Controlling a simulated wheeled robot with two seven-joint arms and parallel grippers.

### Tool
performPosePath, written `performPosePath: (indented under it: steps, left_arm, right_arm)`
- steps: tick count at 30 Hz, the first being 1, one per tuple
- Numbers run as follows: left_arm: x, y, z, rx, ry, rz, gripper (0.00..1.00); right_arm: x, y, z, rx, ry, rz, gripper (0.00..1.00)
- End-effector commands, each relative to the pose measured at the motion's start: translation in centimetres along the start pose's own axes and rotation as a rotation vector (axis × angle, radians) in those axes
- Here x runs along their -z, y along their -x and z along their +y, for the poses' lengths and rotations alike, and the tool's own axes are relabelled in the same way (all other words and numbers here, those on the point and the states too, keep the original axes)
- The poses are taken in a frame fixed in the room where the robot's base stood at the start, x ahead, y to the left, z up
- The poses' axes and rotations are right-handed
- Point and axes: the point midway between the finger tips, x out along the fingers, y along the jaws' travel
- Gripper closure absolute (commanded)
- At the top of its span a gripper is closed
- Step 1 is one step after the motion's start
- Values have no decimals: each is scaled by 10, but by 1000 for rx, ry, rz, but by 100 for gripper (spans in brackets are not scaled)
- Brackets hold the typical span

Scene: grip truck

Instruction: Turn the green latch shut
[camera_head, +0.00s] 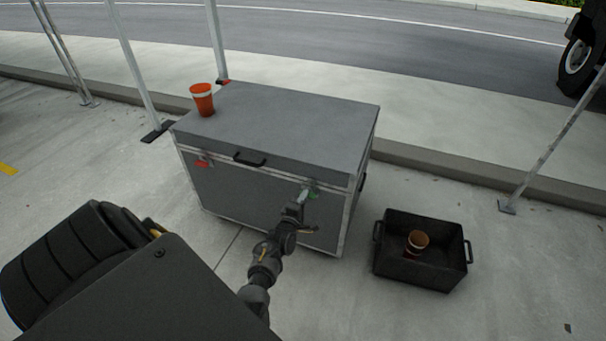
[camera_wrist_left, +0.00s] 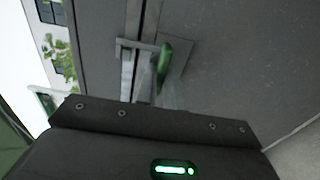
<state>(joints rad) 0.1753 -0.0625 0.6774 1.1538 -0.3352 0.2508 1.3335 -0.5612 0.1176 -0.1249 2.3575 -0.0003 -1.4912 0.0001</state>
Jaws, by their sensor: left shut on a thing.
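The green latch (camera_head: 314,196) is on the right part of the front face of the grey case (camera_head: 300,120), just below the lid seam. It also shows in the left wrist view as a green handle (camera_wrist_left: 165,58) beside a metal plate on the seam. My left gripper (camera_head: 303,193) is at the latch and is shut on it; the fingers hide part of it in the head view. The case lid is down. A red latch (camera_head: 202,163) sits at the left of the same front face. My right gripper is not in view.
An orange cup (camera_head: 202,100) stands on the lid's left corner. A black handle (camera_head: 249,160) juts from the case front. A black crate (camera_head: 420,265) with another orange cup (camera_head: 416,243) inside stands at right. Thin poles (camera_head: 134,65) rise behind the case at left.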

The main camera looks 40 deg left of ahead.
Motion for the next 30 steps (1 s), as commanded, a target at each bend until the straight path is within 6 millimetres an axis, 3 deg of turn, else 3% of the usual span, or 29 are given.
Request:
performPosePath:
  steps: [7, 9, 13, 23, 25, 30]
  left_arm:
    - [2, 0, -1, 1, 0, 4, 100]
    - [2, 0, -1, 1, 0, 4, 84]
    - [1, 0, -1, 1, 0, 2, 69]
    - [-1, 4, 0, 1, 0, 0, 69]
    - [-1, 11, 0, 3, 0, 0, 69]
    - [0, 44, 0, 4, -1, 1, 69]
  right_arm:
    - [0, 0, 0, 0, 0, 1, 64]
    - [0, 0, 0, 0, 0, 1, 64]
    - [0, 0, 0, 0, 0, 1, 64]
    - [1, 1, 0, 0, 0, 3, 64]
    - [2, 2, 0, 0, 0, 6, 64]
    - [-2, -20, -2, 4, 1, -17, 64]
